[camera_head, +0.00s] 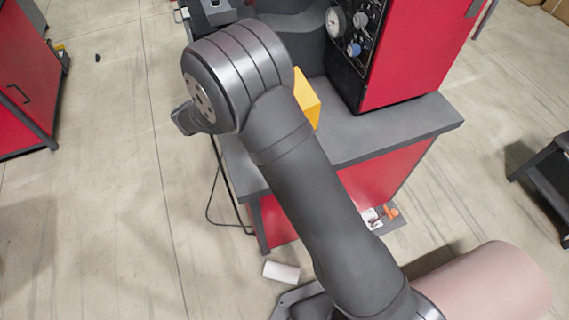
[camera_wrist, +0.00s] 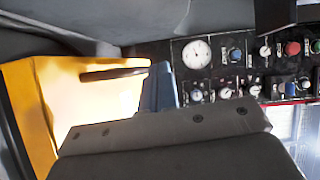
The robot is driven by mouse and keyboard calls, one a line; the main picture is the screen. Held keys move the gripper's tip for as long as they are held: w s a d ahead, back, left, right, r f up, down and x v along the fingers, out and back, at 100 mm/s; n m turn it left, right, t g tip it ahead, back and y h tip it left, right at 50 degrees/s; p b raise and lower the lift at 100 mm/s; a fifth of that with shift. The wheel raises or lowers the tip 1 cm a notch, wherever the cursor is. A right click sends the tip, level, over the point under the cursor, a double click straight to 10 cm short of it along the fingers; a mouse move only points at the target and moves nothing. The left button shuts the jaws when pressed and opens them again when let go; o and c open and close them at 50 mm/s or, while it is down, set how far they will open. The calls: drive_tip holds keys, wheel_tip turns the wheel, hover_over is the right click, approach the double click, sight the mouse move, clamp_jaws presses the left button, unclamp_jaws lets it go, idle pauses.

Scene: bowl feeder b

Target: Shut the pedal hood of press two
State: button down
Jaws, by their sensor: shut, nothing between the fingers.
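A yellow part (camera_head: 318,100), which looks like the pedal hood, stands on the grey bench top in front of the red press (camera_head: 415,55). My arm covers much of it. In the wrist view, the yellow part (camera_wrist: 95,95) fills the left side, brightly lit, with a dark bar across its upper face. Whether it is open or shut I cannot tell. My gripper (camera_wrist: 161,84) is shut and empty, just right of the yellow part in that view. Contact between them cannot be told. In the head view my arm hides the fingers. No pedal shows clearly.
A control panel (camera_wrist: 235,65) with a gauge, knobs and coloured buttons is close beyond my gripper. The grey bench top (camera_head: 405,125) is clear at its right. A white cylinder (camera_head: 281,271) lies on the floor. A cable (camera_head: 210,205) hangs beside the bench. Floor at left is mostly open.

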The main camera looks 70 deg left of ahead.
drive_tip(key=shift+a+f, duration=0.65)
drive_tip(key=shift+a, duration=0.05)
drive_tip(key=s+d+r, duration=0.1)
drive_tip(key=s+r, duration=0.8)
drive_tip(key=shift+s+d, duration=0.2)
drive_tip(key=shift+d, duration=0.2)
